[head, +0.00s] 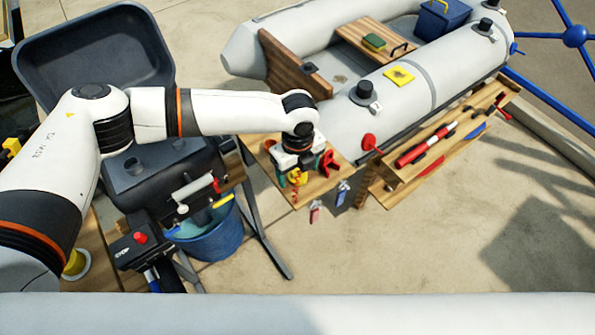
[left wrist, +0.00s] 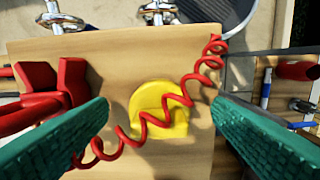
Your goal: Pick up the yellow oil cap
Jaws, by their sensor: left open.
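The yellow oil cap (left wrist: 150,104) is a round disc on the wooden board in the left wrist view. A red coiled cord (left wrist: 207,68) crosses in front of it and hides part of it. I cannot tell whether the cord touches the cap. My left gripper (left wrist: 160,106) is open, with one green finger on each side of the cap and apart from it. In the head view, my left gripper (head: 292,182) points down over the small wooden board, and the yellow cap (head: 298,177) shows in part beneath it. My right gripper is not in view.
A red part (left wrist: 68,80) lies close to the left finger; it shows in the head view too (head: 327,163). Tags (head: 315,212) hang at the board's (head: 335,178) front edge. The floor in front is clear.

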